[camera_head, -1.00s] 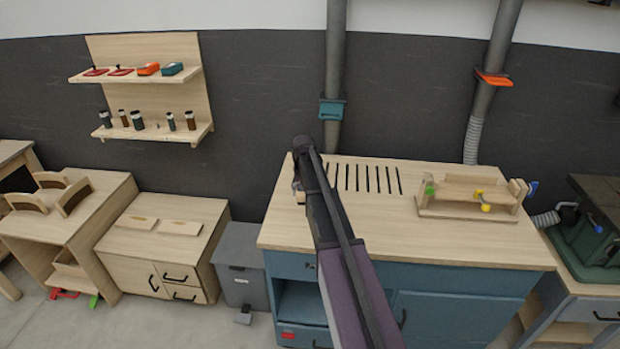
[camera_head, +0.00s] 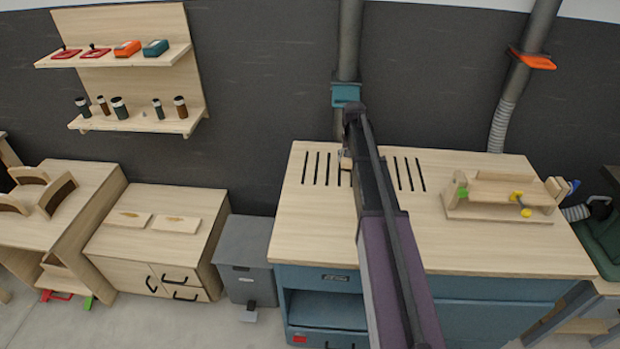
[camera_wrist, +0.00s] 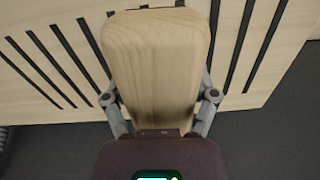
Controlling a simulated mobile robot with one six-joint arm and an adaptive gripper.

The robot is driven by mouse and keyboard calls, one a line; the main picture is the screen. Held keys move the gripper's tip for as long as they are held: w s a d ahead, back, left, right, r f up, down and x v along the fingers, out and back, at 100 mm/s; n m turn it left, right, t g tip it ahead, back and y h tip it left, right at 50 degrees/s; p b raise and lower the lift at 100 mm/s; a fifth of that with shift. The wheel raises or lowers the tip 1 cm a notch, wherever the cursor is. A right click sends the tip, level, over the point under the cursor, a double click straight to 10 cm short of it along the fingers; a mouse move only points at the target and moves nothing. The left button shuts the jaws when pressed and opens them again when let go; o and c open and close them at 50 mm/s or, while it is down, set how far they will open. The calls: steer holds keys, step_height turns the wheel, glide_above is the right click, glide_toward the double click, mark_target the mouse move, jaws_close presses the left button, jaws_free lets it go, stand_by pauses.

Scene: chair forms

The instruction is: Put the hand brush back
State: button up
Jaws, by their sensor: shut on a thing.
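The hand brush (camera_wrist: 157,65) shows in the wrist view as a pale wooden block with rounded edges. My gripper (camera_wrist: 160,100) is shut on it, with a finger along each side. The brush covers the middle of that view, and its bristles cannot be made out. In the head view a small wooden bit of the brush (camera_head: 346,160) shows beside the end of my arm, above the slotted back part of the blue workbench's wooden top (camera_head: 310,225). Most of my gripper is hidden behind my arm there. I cannot tell how high the brush is above the top.
A wooden jig (camera_head: 500,192) stands on the bench's right side. A grey bin (camera_head: 245,262) stands left of the bench, next to a low wooden cabinet (camera_head: 150,235). A wall shelf (camera_head: 135,125) holds bottles and small tools. The bench's front left top is clear.

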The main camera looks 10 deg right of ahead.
steer(key=shift+w+d, duration=0.35)
steer(key=shift+d, duration=0.15)
steer(key=shift+d, duration=0.1)
steer(key=shift+n, duration=0.5)
steer(key=s+a+f+b, duration=0.1)
steer(key=s+a, duration=0.4)
steer(key=s+a+f+b, duration=0.1)
steer(key=s+a, duration=0.3)
steer(key=a, duration=0.1)
steer(key=s+a+f+b, duration=0.1)
steer(key=s+a, duration=0.4)
steer(key=shift+s+f+b, duration=0.3)
steer(key=shift+f+b, duration=0.1)
steer(key=shift+w, duration=0.1)
steer(key=w, duration=0.4)
steer(key=w+a+f+b, duration=0.1)
steer(key=w, duration=0.4)
steer(key=w+a, duration=0.1)
steer(key=w, duration=0.4)
steer(key=shift+w+f, duration=0.2)
steer(key=shift+w, duration=0.05)
